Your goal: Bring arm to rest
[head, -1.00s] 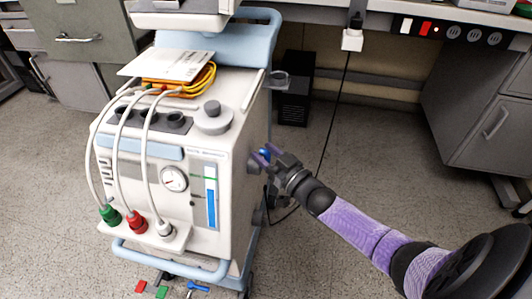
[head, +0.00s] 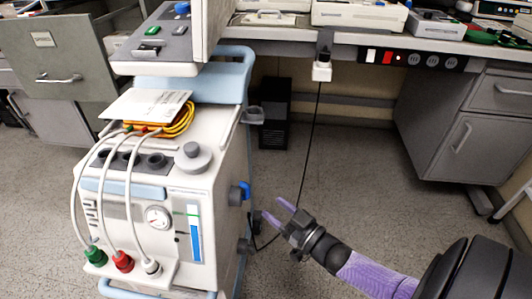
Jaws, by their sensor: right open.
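My right arm comes in from the lower right of the head view. Its gripper (head: 272,213) is open and empty, with purple fingers pointing left toward the machine's side. It is apart from the blue knob (head: 245,190) on the side of the white medical machine (head: 185,190), a little to the right of and below it. A black cable passes close by the fingers. My left gripper does not show.
Grey cabinets (head: 70,75) stand at the left and a grey drawer unit (head: 455,130) at the right. A bench with a power strip (head: 410,57) runs along the back. A black box (head: 276,112) stands under it. The floor (head: 370,190) between is clear.

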